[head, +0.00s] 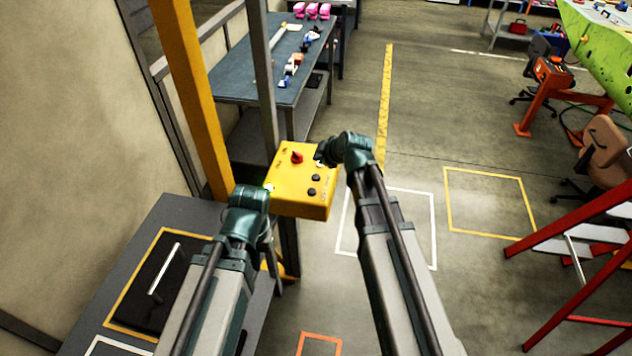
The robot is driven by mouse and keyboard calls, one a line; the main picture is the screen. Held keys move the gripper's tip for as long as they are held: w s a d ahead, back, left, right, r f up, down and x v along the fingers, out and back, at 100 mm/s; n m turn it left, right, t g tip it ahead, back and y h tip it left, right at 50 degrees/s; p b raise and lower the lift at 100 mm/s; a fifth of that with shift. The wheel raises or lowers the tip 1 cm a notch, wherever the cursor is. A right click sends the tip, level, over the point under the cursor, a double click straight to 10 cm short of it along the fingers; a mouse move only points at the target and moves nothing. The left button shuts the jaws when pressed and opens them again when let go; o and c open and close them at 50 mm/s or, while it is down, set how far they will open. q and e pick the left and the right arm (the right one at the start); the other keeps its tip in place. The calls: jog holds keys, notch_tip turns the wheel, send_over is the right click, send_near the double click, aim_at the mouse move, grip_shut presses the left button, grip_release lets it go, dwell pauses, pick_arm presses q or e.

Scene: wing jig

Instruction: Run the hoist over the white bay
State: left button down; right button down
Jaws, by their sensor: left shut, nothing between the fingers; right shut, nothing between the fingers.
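A yellow control box (298,195) with a red knob (296,157) and several dark buttons is mounted by a grey post. My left gripper (268,190) is at the box's left edge, beside a small green glow; its fingers are hardly visible. My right gripper (321,156) is at the box's upper right corner, shut and empty. I cannot tell whether either one touches the box. The white bay (434,230) is a white outline on the floor right of the box, partly hidden by my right arm. No hoist hook or load is recognisable in view.
A yellow outlined bay (485,234) lies right of the white one, and an orange outline (321,334) lies at the bottom. A yellow post (190,90) stands left. A red ladder (580,262) is at right. A workbench (240,75) stands behind the box.

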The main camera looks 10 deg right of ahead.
aim_at(319, 178)
jog(key=shift+f+b, duration=2.05)
jog(key=shift+f, duration=0.55)
jog(key=shift+f, duration=0.1)
jog(key=shift+f+b, duration=0.3)
jog(key=shift+b, duration=0.1)
